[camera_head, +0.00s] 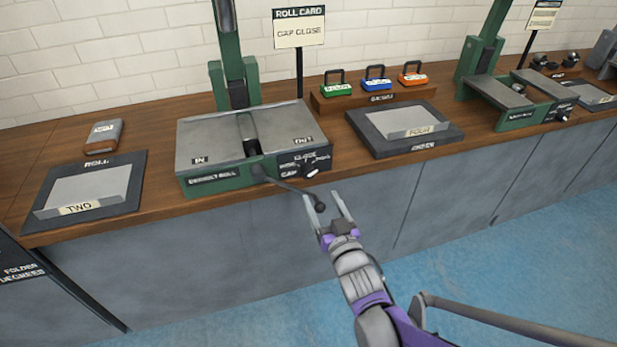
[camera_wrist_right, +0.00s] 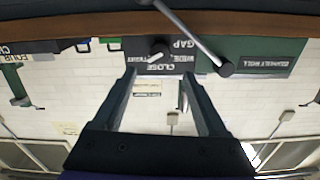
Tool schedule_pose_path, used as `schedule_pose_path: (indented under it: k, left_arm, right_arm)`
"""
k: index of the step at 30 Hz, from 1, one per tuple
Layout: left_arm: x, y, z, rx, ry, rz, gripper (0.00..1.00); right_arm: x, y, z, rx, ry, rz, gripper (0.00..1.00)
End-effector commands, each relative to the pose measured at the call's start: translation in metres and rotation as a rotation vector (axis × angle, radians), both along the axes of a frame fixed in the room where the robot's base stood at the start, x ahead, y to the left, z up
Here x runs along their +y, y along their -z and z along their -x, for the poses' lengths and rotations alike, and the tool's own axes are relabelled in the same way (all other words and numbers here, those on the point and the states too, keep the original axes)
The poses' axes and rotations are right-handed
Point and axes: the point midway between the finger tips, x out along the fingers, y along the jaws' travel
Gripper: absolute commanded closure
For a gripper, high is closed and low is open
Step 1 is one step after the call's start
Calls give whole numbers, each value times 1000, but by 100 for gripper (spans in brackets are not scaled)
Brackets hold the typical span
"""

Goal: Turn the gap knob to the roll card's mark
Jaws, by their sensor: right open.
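The roll card (camera_head: 299,27) stands on a post behind the green and grey roll machine (camera_head: 200,150) and reads "GAP CLOSE". The small dark gap knob (camera_head: 311,169), with a light bar, sits on the machine's front right panel, among gap marks. In the right wrist view the knob (camera_wrist_right: 157,49) shows upside down beyond the fingers, by the word CLOSE. I cannot tell which mark its bar points at. My right gripper (camera_head: 333,204) is open and empty, below and in front of the knob, apart from it. My left gripper is not in view.
A crank handle (camera_head: 292,187) juts from the machine's front, its knob end close to my right gripper; it crosses the right wrist view (camera_wrist_right: 195,40). Trays marked TWO (camera_head: 40,212) and FOUR (camera_head: 440,142) flank the machine. Coloured padlocks (camera_head: 376,82) stand behind.

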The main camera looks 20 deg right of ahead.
Motion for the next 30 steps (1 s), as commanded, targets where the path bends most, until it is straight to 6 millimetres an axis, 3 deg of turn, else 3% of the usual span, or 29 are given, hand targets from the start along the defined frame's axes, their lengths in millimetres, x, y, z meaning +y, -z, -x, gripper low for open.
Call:
schedule_pose_path:
  k: [6,12,18,26,30]
  left_arm:
    - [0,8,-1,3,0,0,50]
    - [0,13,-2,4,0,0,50]
    - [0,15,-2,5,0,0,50]
    - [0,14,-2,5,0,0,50]
    - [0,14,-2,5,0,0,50]
  right_arm:
    - [2,1,-44,2,0,0,25]
    - [3,1,-75,2,0,0,25]
    - [3,0,-88,2,1,0,25]
    - [3,0,-89,2,1,0,25]
    - [3,0,-89,2,1,0,48]
